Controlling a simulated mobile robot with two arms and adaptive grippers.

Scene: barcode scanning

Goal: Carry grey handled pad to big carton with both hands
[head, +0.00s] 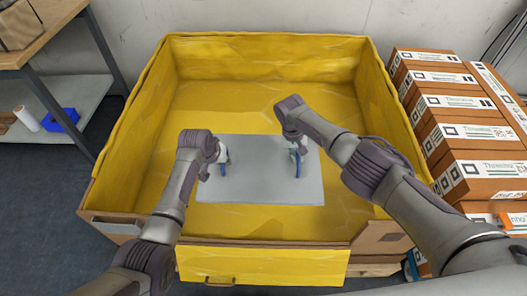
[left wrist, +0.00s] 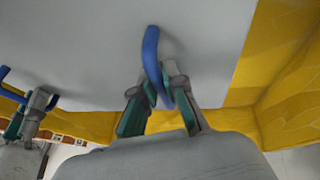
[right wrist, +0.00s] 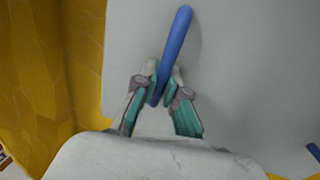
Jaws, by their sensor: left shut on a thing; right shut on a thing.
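The grey pad (head: 260,175) is a flat rectangle with two blue handles, and it shows inside the big carton (head: 269,231), which has yellow inner walls. My left gripper (head: 222,160) is shut on the left blue handle, which also shows in the left wrist view (left wrist: 151,55). My right gripper (head: 296,150) is shut on the right blue handle, which also shows in the right wrist view (right wrist: 175,45). The pad looks about level. I cannot tell whether it touches the carton's floor.
Several orange-brown boxes (head: 460,134) are stacked right of the carton. A workbench (head: 45,40) with a lower shelf stands at the left, holding a blue bin (head: 60,119) and a white roll (head: 27,118). Bare yellow floor shows around the pad.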

